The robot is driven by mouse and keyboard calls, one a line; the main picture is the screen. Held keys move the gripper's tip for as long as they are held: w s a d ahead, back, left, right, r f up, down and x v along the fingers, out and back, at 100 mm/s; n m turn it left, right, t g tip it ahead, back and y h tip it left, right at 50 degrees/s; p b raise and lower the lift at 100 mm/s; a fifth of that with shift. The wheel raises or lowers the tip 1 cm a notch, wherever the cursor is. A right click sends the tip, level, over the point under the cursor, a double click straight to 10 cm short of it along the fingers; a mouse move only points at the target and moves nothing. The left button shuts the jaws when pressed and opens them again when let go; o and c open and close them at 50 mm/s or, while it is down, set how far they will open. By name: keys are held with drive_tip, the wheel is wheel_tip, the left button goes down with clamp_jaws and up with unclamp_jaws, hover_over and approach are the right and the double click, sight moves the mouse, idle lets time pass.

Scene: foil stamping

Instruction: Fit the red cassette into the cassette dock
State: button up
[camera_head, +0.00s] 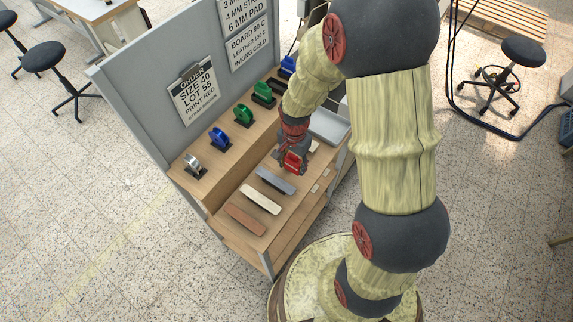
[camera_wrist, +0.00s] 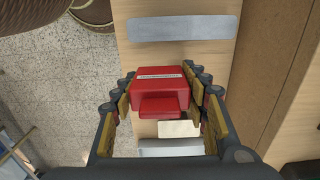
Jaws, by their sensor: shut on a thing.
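The red cassette (camera_head: 293,161) is between the fingers of my gripper (camera_head: 290,152), above the lower bench surface. In the wrist view the red cassette (camera_wrist: 160,88) has a pale label strip on top and a raised front block. The fingers of my gripper (camera_wrist: 163,100) stand on both sides of it and are shut on it. Part of a cream piece (camera_wrist: 178,128) and a pale grey piece (camera_wrist: 170,148) show beyond the cassette. I cannot make out the cassette dock for certain.
Grey (camera_head: 275,181), cream (camera_head: 261,199) and brown bars (camera_head: 244,218) lie on the lower bench (camera_head: 240,180). Reels, including silver (camera_head: 192,165), blue (camera_head: 219,138) and green (camera_head: 243,115), stand on the raised shelf. A grey panel (camera_head: 150,85) with an order sign (camera_head: 196,91) rises behind.

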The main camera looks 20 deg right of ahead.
drive_tip(key=s+d+r+p, duration=0.1)
drive_tip(key=s+d+r, duration=0.5)
drive_tip(key=s, duration=0.3)
drive_tip(key=shift+d+r, duration=0.15)
drive_tip(key=shift+d, duration=0.05)
